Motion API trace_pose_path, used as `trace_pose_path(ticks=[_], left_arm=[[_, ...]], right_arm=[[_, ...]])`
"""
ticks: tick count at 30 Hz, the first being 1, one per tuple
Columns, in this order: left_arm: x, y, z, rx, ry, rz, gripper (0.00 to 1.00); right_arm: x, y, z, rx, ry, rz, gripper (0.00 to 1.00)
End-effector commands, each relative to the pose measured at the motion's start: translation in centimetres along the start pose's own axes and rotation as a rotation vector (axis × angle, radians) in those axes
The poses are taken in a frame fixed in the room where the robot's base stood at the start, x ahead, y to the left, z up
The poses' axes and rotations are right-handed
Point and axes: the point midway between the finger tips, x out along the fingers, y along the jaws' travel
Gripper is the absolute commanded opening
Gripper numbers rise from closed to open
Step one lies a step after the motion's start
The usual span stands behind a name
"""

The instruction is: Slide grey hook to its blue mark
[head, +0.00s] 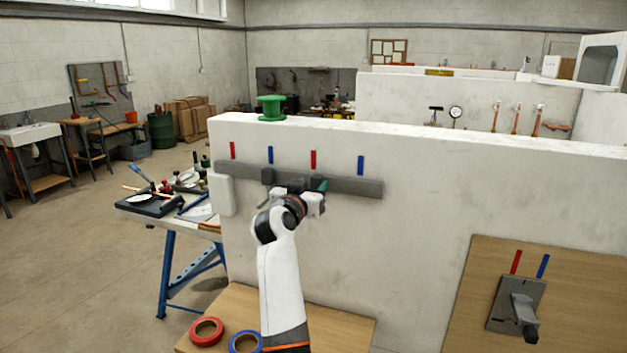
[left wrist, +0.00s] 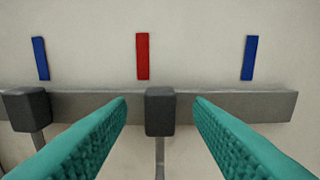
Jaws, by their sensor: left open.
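A long grey rail (head: 350,184) runs along the white wall, with red and blue marks above it. Two dark grey hooks sit on it. In the left wrist view one hook (left wrist: 160,112) is between my left gripper's teal fingers (left wrist: 160,108), slightly right of below the red mark (left wrist: 142,56). The fingers are open, with a gap on each side. The blue mark (left wrist: 249,58) is to its right, near the rail's end. The other hook (left wrist: 26,110) is below the left blue mark (left wrist: 40,58). In the head view my left gripper (head: 308,190) partly hides the rail.
A green spool (head: 270,108) stands on the wall's top. A wooden panel (head: 580,290) at right carries a grey plate with a lever (head: 524,310). Red tape (head: 206,331) and blue tape (head: 245,342) lie on a wooden surface below. The rail right of the near hook is clear.

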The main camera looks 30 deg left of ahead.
Motion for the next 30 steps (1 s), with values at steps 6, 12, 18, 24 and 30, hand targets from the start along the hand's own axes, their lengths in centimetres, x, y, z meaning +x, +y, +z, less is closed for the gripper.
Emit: trace_pose_path(ticks=[6,12,18,24,30], left_arm=[[1.9,0.0,0.0,0.000,0.000,0.000,0.47],[2.1,0.0,0.0,0.000,0.000,0.000,0.47],[2.1,0.0,0.0,0.001,0.000,0.000,0.34],[2.1,0.0,0.0,0.001,0.000,0.000,0.01],[2.1,-0.1,0.0,0.001,0.001,0.000,0.00]], right_arm=[[-0.5,0.0,0.1,0.000,0.000,0.000,0.36],[-0.5,-0.1,0.1,0.000,0.000,0.000,0.36],[-0.5,-0.1,0.1,0.000,0.000,-0.001,0.36],[-0.5,-0.1,0.1,0.000,-0.001,-0.001,0.36],[-0.6,-0.1,0.1,0.000,-0.001,-0.001,0.36]])
